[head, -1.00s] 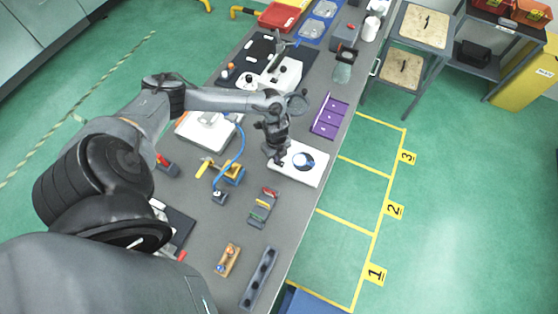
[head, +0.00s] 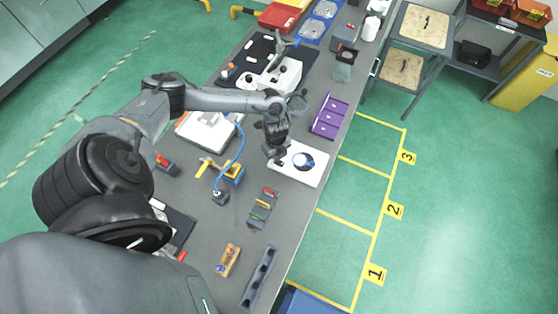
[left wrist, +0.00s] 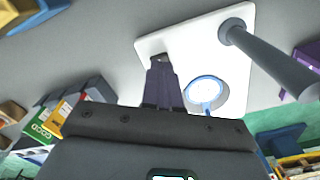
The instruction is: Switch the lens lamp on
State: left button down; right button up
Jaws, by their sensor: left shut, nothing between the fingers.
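The lens lamp's white base plate (head: 315,175) lies on the grey bench near its right edge. A round white disc with a blue ring (head: 303,160) is on the plate; it also shows in the left wrist view (left wrist: 205,90). There a dark post (left wrist: 270,58) rises from the plate's far side. My left gripper (head: 276,154) is over the plate's left corner, its fingers shut and empty. In the left wrist view the fingertips (left wrist: 160,60) are over a small dark part at the plate's corner, mostly hiding it. I cannot tell whether they touch it. My right gripper is not in view.
A purple compartment tray (head: 326,124) stands behind the plate. Bare bench (head: 290,210) lies in front of the plate.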

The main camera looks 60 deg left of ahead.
pick_arm(q)
jog(key=shift+f+b, duration=0.65)
jog(key=shift+f, duration=0.3)
dwell(0.7)
jog(key=shift+r, duration=0.1)
notch_tip(320, 180, up, 7)
jog(key=p, duration=0.7)
dwell(0.6)
